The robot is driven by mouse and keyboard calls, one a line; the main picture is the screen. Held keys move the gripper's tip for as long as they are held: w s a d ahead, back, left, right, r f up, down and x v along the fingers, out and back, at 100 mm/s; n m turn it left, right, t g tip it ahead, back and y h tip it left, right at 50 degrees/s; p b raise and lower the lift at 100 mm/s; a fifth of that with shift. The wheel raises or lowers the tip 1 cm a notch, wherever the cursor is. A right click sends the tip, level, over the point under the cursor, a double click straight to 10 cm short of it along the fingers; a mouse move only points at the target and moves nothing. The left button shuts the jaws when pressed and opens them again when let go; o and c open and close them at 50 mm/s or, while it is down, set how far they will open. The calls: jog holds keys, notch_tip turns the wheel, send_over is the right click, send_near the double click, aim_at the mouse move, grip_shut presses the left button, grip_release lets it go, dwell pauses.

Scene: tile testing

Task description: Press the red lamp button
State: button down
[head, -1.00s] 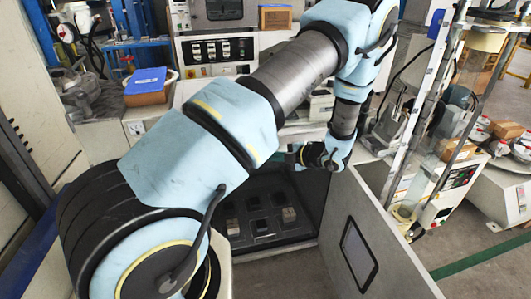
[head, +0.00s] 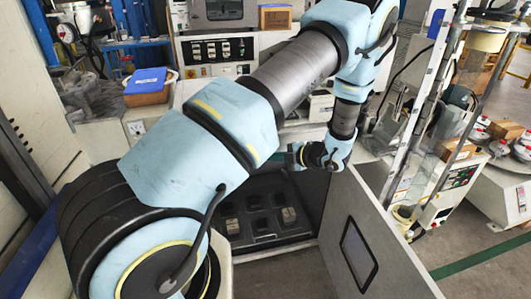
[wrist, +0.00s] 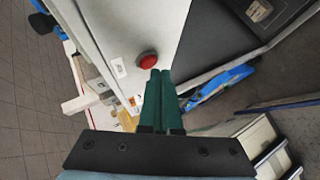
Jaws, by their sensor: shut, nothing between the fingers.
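The red lamp button (wrist: 148,61) shows in the wrist view as a round red cap on a pale grey panel (wrist: 130,25). My gripper (wrist: 160,72) has its two dark green fingers shut together, with nothing between them. The fingertips lie just below and right of the button in the wrist view. I cannot tell whether they touch it. In the head view my gripper (head: 293,158) is above the open chamber, and I cannot make out the button there.
The chamber holds a dark tray (head: 260,244) with several slots and a few small tiles. Its grey door (head: 385,245) stands open at the right. A box with a blue item (head: 147,85) sits at the back left. Glass tubes and equipment stand at the right.

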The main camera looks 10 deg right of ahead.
jog(key=shift+w, duration=0.1)
jog(key=shift+w+p, duration=0.3)
jog(key=shift+w, duration=0.05)
jog(key=shift+s+p, duration=0.4)
jog(key=shift+s, duration=0.05)
jog(key=s+p, duration=0.2)
jog(key=s, duration=0.4)
jog(key=shift+d, duration=0.4)
